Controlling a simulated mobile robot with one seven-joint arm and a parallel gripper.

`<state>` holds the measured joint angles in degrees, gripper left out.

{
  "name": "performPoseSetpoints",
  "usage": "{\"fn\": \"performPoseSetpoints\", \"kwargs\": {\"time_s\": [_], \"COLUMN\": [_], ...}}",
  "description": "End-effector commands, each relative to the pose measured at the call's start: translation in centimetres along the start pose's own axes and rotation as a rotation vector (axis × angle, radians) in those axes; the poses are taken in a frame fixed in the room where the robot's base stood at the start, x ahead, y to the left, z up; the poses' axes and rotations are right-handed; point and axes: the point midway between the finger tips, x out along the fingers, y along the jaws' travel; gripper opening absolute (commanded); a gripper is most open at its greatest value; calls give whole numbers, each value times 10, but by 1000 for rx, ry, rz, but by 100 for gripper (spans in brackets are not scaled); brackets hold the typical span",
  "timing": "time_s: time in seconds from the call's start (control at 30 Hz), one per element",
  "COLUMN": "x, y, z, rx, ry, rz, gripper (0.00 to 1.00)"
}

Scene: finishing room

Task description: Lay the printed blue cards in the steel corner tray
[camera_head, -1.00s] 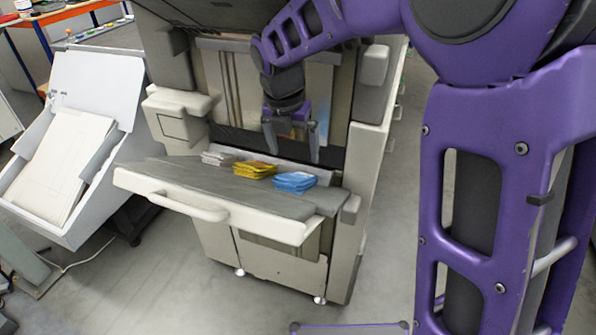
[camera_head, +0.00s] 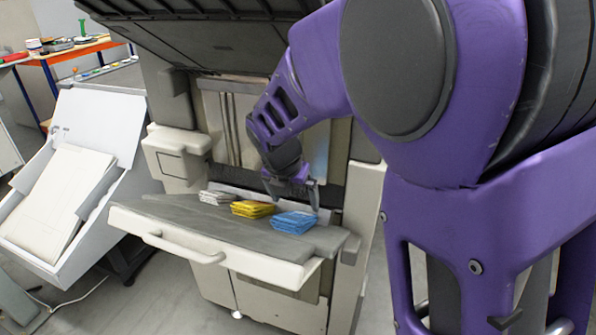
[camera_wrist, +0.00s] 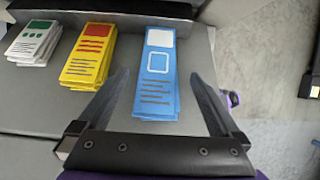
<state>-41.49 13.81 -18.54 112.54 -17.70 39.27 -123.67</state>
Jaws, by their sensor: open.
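A stack of printed blue cards (camera_head: 295,222) lies at the right end of a row on the grey shelf (camera_head: 215,232) of the machine. In the wrist view, the blue cards (camera_wrist: 159,62) show a white top panel, a white-outlined square and brown lines. My gripper (camera_head: 296,203) is just above and behind the blue stack in the head view. In the wrist view, my gripper (camera_wrist: 160,76) is open, one finger on each side of the blue stack, with a gap on both sides and nothing held. I cannot make out a steel corner tray in either view.
Yellow cards (camera_head: 253,209) and white cards (camera_head: 216,197) lie in stacks left of the blue ones. A white slanted table (camera_head: 105,110) with a paper stack (camera_head: 60,190) stands at left. The machine's front handle (camera_head: 185,249) juts out. Grey floor is clear in front.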

Motion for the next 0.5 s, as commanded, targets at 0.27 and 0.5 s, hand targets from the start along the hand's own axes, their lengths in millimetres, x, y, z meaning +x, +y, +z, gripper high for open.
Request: {"fn": "performPoseSetpoints", "kwargs": {"time_s": [0.27,0.5], "x": [34,65], "y": [0,0], "z": [0,-1], "rx": [0,-2], "ry": [0,1], "rz": [0,-3], "gripper": [100,100]}}
